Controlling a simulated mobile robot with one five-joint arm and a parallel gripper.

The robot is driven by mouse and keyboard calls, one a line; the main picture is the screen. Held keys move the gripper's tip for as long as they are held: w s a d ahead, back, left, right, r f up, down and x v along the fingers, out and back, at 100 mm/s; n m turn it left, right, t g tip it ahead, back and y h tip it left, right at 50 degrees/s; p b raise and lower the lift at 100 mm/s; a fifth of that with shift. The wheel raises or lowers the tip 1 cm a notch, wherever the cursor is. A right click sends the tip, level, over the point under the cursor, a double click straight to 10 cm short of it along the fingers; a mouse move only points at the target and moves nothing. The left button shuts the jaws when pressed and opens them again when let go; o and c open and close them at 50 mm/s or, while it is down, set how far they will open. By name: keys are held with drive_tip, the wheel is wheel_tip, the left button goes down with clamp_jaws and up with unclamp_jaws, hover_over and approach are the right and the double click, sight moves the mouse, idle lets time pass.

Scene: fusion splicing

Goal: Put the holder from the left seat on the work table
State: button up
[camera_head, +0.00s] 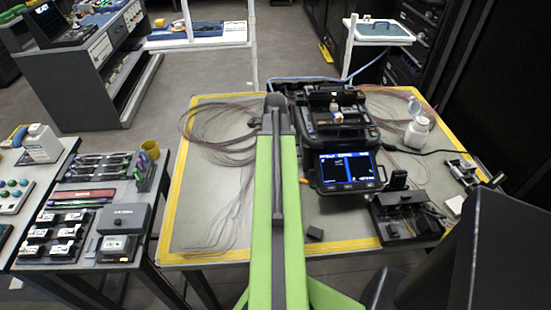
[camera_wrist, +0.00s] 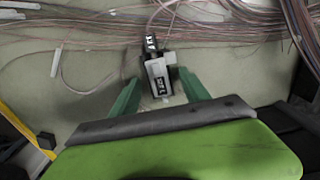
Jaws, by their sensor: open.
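In the wrist view a small dark and silver holder (camera_wrist: 158,74) with a white label is between the two green fingers of my gripper (camera_wrist: 160,92). The fingers are open, with a visible gap on each side of the holder. The holder appears to be on the pale top of the work table (camera_wrist: 85,75); its exact contact is hard to tell. In the head view my green arm reaches over the work table (camera_head: 215,185) and hides the gripper tip and this holder. The fusion splicer (camera_head: 345,125) stands right of my arm; its left seat cannot be made out.
Thin reddish fibres (camera_wrist: 215,25) lie loose behind the holder. A white bottle (camera_head: 417,130) and a dark tool tray (camera_head: 405,215) are at the table's right side. A small dark block (camera_head: 315,234) lies near the front edge. A side bench (camera_head: 75,262) stands left.

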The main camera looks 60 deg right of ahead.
wheel_tip(320, 180, up, 12)
drive_tip(key=p, duration=1.2)
drive_tip(key=shift+r, duration=0.15)
drive_tip(key=w+a+n, duration=1.2)
drive_tip(key=w+a, duration=0.5)
drive_tip(key=a, duration=0.3)
drive_tip(key=w+a+n, duration=0.2)
drive_tip(key=a+n, duration=0.6)
drive_tip(key=a, duration=0.7)
drive_tip(key=w+a+n, duration=0.3)
drive_tip(key=a+n, duration=0.5)
drive_tip(key=a, duration=0.7)
drive_tip(key=shift+w+n, duration=0.15)
drive_tip(key=shift+n, duration=0.25)
